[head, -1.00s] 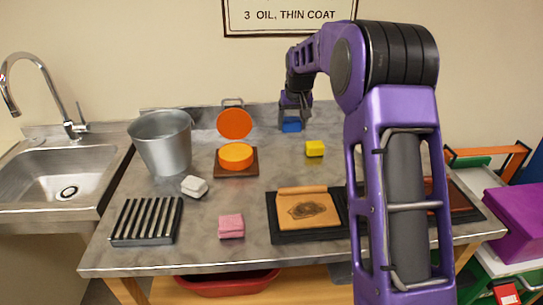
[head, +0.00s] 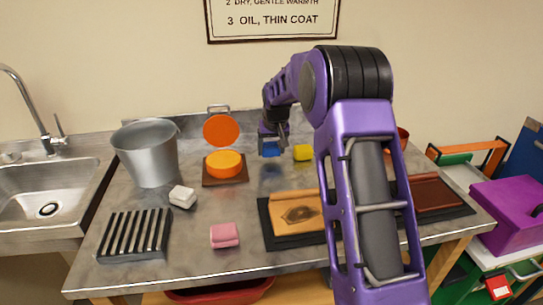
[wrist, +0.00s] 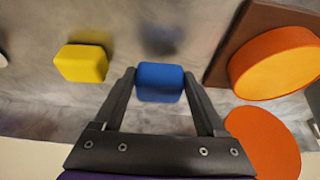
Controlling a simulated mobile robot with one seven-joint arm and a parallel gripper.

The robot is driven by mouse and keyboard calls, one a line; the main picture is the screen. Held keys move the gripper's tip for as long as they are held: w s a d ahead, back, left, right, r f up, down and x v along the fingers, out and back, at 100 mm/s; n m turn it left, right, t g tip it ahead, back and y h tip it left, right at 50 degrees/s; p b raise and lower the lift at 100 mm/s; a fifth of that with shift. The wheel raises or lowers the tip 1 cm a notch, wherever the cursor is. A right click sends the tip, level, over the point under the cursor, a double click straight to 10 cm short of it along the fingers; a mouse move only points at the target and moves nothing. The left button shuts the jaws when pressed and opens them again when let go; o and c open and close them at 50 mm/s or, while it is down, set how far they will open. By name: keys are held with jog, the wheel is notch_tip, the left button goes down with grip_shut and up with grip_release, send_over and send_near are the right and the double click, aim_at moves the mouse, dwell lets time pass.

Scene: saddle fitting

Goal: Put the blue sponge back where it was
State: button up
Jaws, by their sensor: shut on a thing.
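The blue sponge (head: 268,150) is held between the two fingers of my gripper (head: 270,146), above the back part of the grey worktop. A dark shadow lies on the worktop just in front of it. In the wrist view, the blue sponge (wrist: 160,83) sits between the fingertips of my gripper (wrist: 160,76), touched from both sides. The yellow sponge (head: 303,153) lies on the worktop to the right of it, and the pink sponge (head: 225,236) lies near the front edge.
The open orange tin (head: 224,165) stands on a brown board left of my gripper. A metal bucket (head: 146,155), white block (head: 182,197), slatted rack (head: 134,236) and leather piece on a black mat (head: 294,212) are around. Bare worktop lies between tin and mat.

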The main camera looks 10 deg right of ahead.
jog(key=shift+f, duration=1.05)
jog(key=shift+f, duration=0.1)
jog(key=shift+f, duration=0.15)
jog(key=o, duration=1.2)
jog(key=shift+o, duration=0.2)
jog(key=shift+r, duration=0.4)
jog(key=p+v, duration=0.1)
jog(key=v, duration=1)
jog(key=shift+s+r, duration=0.2)
jog(key=shift+r, duration=0.15)
